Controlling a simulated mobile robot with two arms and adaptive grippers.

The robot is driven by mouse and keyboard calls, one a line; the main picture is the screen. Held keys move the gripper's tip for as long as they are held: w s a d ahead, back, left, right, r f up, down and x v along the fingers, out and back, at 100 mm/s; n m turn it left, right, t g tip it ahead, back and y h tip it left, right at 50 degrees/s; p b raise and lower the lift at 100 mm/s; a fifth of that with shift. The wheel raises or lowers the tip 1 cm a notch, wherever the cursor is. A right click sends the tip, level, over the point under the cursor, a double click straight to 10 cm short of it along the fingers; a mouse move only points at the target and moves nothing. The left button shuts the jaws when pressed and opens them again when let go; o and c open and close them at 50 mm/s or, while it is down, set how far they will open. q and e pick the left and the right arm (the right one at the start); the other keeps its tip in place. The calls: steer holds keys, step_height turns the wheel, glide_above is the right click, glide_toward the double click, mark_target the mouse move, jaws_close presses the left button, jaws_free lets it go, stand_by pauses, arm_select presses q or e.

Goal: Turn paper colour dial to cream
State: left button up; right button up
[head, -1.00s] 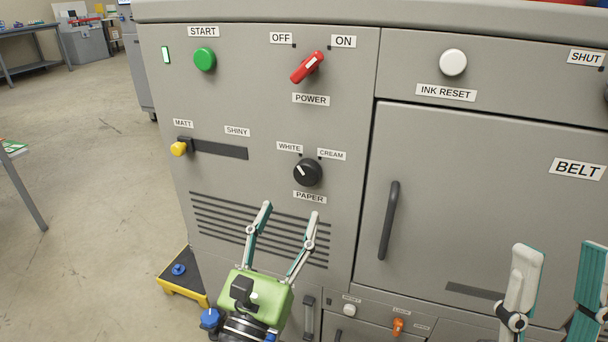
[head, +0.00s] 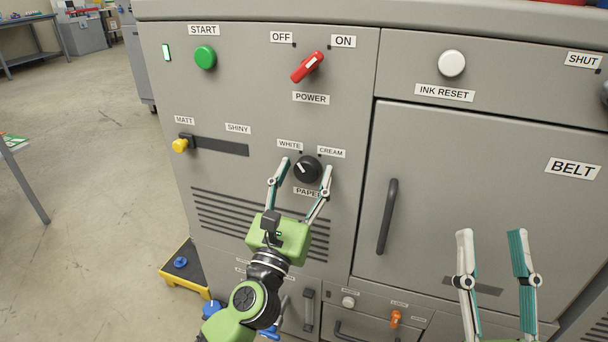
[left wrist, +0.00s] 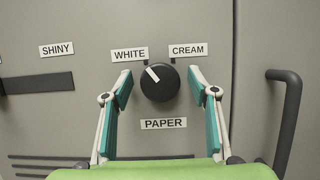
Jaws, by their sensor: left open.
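The paper colour dial (head: 308,169) is a round black knob on the grey machine front, with WHITE above left and CREAM above right. In the left wrist view the dial (left wrist: 160,82) has its white pointer line aimed up and left, toward WHITE. My left gripper (head: 307,164) is open, with one finger on each side of the dial; the wrist view shows gaps between fingers and knob. My right gripper (head: 490,235) is open and empty, in front of the lower part of the BELT door.
The red power switch (head: 307,67) sits above the dial and points toward ON. The yellow slider (head: 180,145) is at the MATT end. The door handle (head: 387,217) stands out to the right of the dial. Vent slots (head: 225,215) lie below left.

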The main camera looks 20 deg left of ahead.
arm_select(q)
steer(key=c, duration=1.1)
